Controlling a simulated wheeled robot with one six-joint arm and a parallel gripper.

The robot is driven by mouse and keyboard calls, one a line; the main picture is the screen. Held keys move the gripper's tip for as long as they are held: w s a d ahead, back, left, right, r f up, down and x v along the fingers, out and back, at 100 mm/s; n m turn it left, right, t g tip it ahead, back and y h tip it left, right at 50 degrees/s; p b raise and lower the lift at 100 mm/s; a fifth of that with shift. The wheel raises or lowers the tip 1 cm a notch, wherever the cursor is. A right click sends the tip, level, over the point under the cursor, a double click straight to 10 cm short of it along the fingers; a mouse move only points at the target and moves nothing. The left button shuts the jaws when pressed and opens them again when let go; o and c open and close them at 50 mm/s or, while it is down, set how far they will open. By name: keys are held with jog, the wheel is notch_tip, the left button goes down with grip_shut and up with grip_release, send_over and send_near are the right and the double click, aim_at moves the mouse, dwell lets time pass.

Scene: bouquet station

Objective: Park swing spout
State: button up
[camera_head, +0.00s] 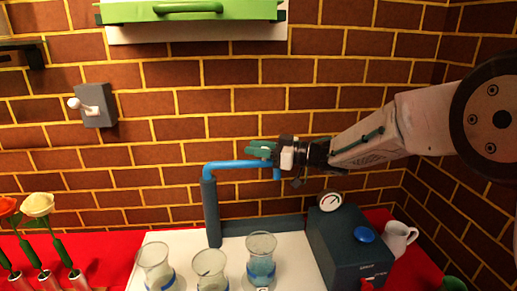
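The swing spout is a blue pipe (238,164) on a dark grey upright post (211,212). Its arm runs to the right from the top of the post and ends in a short downturned tip over the glasses' area. My gripper (262,150) is at the right part of the spout arm, close to or touching it near the bend. Its green fingers point left. I cannot tell from this view whether they are closed around the pipe.
Several glass vessels stand on a white board (185,242); one glass (261,262) holds bluish contents. A dark box with a gauge (345,250) and a white jug (397,240) stand right. Flowers (38,205) stand left. A grey wall switch (97,105) and green-handled unit (190,11) are above.

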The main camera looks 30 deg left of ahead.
jog(key=shift+o, duration=0.7)
jog(key=shift+d, duration=0.1)
jog(key=shift+w+d, duration=0.15)
jog(key=shift+d, duration=0.15)
jog(key=v, duration=0.7)
